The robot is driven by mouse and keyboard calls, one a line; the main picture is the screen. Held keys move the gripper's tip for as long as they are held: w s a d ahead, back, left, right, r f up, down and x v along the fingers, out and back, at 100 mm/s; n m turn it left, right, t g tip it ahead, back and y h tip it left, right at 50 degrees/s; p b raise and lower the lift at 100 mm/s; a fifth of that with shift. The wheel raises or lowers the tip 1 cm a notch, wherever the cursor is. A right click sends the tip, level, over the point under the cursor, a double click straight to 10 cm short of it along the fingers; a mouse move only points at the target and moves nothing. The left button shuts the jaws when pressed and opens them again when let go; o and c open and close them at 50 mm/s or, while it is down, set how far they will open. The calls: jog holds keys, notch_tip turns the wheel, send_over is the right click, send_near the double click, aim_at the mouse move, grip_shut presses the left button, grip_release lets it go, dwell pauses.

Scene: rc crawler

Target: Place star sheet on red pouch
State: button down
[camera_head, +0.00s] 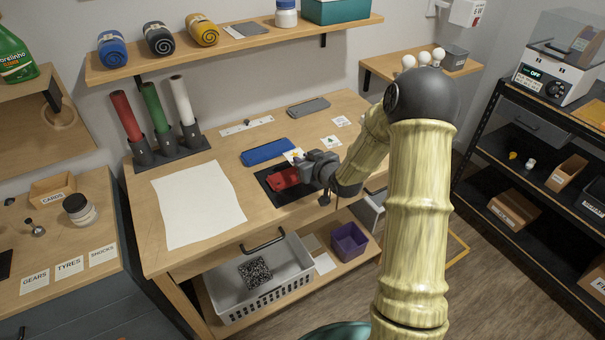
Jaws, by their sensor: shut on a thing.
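The red pouch (282,180) is at the tips of my gripper (302,174), over a black mat (268,192) near the front of the wooden table. My gripper reaches in from the right and appears shut on the red pouch. Whether the pouch touches the mat is unclear. A small white sheet with a yellow mark (292,155), seemingly the star sheet, shows just behind my gripper, beside the blue pouch (268,151). My gripper hides part of the sheet.
Other small printed sheets (330,141) and a grey pouch (308,107) lie farther back. A big white paper (197,204) covers the table's left. Red, green and white rolls stand in a holder (172,150). A grey basket (262,289) sits below the front edge.

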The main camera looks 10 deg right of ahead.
jog(key=shift+f, duration=0.8)
jog(key=shift+f, duration=2.05)
jog(key=shift+f, duration=0.2)
jog(key=c, duration=1.3)
grip_release()
jog(key=shift+r, duration=0.15)
